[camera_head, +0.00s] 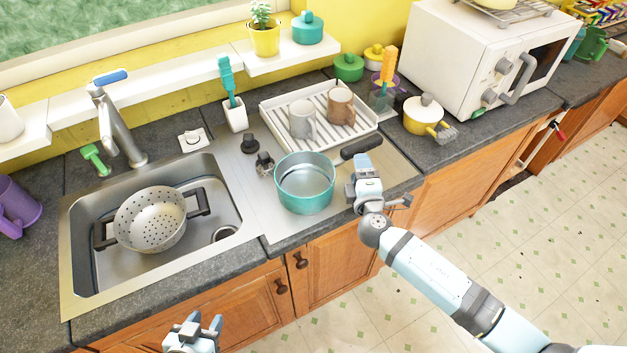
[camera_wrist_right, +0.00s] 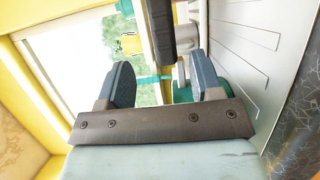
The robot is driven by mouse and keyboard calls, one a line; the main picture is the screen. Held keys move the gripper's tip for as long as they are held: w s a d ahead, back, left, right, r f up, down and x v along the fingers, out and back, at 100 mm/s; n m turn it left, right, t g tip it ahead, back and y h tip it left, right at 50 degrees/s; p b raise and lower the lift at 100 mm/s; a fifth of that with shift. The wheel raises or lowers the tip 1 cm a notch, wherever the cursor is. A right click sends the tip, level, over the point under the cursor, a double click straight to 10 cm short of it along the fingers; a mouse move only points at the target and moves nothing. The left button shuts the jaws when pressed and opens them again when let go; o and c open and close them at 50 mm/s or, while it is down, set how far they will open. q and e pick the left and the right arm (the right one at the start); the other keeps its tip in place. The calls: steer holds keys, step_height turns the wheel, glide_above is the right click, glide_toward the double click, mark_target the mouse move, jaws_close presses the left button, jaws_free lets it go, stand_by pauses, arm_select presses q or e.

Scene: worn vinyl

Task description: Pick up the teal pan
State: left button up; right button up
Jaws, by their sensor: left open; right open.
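The teal pan (camera_head: 305,198) stands upright on the steel drainboard right of the sink, empty inside. Its dark handle (camera_head: 362,146) points up and to the right. My right gripper (camera_head: 365,163) is open just in front of the handle, right of the pan's body. In the right wrist view the open fingers (camera_wrist_right: 163,78) stand apart, with a dark bar (camera_wrist_right: 160,28), apparently the handle, above the gap between them. Whether they touch it cannot be told. My left gripper (camera_head: 196,326) is open and empty at the bottom, below the counter's front edge.
A dish rack (camera_head: 270,104) with two mugs stands behind the pan. Small dark knobs (camera_head: 264,163) are left of it. A colander (camera_head: 150,220) sits in the sink (camera_head: 82,278). A yellow pot (camera_head: 422,116) and a microwave (camera_head: 450,55) stand to the right.

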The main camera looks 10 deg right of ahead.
mark_target(353, 152)
steer(key=w, duration=0.2)
steer(key=w+p, duration=0.1)
steer(key=w, duration=0.3)
steer(key=shift+w+a+f+p, duration=0.1)
steer(key=shift+w+f+p, duration=0.15)
steer(key=shift+w+p, duration=0.15)
steer(key=shift+s, duration=0.1)
jaws_close()
stand_by(0.9)
steer(key=shift+r, duration=0.1)
